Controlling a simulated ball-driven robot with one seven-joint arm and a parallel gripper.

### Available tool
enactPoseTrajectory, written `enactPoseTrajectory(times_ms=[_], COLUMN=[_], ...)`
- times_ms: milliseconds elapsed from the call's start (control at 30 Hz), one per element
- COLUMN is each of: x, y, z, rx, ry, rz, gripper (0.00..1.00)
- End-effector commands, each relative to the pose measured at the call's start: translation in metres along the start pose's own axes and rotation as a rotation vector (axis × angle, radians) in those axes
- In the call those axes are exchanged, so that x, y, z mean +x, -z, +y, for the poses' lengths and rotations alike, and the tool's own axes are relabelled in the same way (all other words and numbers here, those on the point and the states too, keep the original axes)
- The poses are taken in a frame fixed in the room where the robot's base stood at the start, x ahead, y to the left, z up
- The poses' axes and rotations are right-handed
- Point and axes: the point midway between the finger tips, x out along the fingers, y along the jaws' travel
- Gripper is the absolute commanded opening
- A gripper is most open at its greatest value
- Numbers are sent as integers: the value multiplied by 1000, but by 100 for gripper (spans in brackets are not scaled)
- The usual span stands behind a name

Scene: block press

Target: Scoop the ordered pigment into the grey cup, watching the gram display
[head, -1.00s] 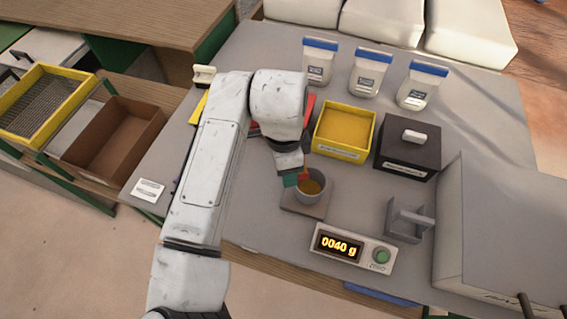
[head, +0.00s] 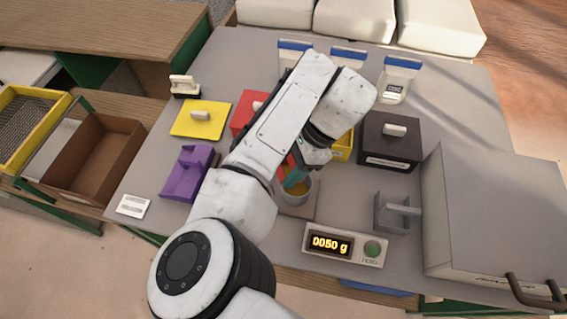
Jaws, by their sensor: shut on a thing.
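The grey cup (head: 303,197) stands on the scale plate (head: 309,213) in the middle of the table; my arm hides part of its inside. My gripper (head: 295,180) is at the cup's rim, partly hidden by my arm, and is shut on a scoop, of which little shows. The gram display (head: 330,244) reads 0050 g. The open yellow pigment box (head: 342,150) is mostly behind my arm. A red box (head: 246,108) is partly covered by my arm. A black box (head: 390,143) has its lid on.
A yellow lid (head: 190,122) and a purple stand (head: 183,173) lie at left. A grey stand (head: 397,212) and a large grey case (head: 490,215) are at right. Labelled bags (head: 397,82) stand at the back. A white card (head: 133,206) lies at the front left.

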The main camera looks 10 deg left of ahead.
Motion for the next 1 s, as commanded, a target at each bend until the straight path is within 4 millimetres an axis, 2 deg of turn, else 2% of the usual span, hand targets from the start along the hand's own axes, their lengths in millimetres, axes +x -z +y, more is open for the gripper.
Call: enactPoseTrajectory(times_ms=[300,1000], x=[-10,-15], y=[10,18], z=[0,0], rx=[2,2], ry=[0,0], rz=[-235,-410], gripper=[10,10])
